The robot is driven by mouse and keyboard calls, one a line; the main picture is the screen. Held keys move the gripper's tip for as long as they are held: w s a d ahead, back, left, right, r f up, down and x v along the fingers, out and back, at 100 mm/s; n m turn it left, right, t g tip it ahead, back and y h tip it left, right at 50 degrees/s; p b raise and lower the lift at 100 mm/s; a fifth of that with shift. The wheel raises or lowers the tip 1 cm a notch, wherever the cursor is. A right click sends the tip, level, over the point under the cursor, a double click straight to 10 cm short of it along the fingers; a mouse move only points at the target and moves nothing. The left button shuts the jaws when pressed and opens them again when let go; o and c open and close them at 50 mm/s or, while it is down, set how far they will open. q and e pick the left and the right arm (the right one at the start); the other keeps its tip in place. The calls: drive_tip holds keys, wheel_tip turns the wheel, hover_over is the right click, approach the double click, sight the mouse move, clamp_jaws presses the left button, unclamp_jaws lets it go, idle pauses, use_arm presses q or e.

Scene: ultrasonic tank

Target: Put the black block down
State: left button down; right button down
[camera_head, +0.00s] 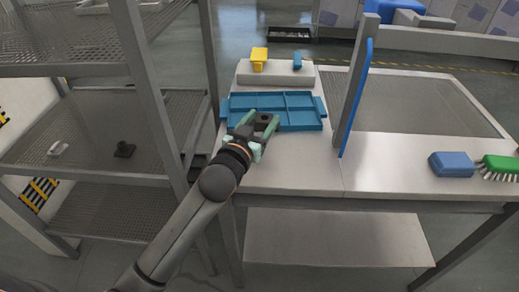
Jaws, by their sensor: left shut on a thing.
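My left gripper (256,130) reaches in from the lower left with pale green fingers. It is shut on a small black block (265,122). The block is over the near left part of a blue tray with compartments (304,124) on the grey table. I cannot tell whether the block touches the tray. My right gripper is not in view.
A grey ledge with a yellow thing (259,58) and a small blue thing (297,61) is behind the tray. A blue-edged post (353,95) rises right of it. A blue sponge (451,164) and green brush (500,165) lie far right. Metal shelving (135,60) stands left.

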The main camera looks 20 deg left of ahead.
use_arm(q)
drive_tip(key=s+f, duration=0.1)
drive_tip(key=f, duration=0.1)
drive_tip(key=s+f, duration=0.1)
drive_tip(key=shift+s+d, duration=0.25)
drive_tip(key=shift+s, duration=0.1)
wheel_tip(320, 180, down, 4)
drive_tip(key=shift+s+r+b, duration=0.15)
drive_tip(key=shift+r+b, duration=0.05)
drive_tip(key=shift+b, duration=0.6)
drive_tip(key=c, duration=0.6)
unclamp_jaws()
drive_tip(key=shift+f, duration=0.2)
drive_tip(key=o, duration=0.5)
drive_tip(key=shift+r, duration=0.2)
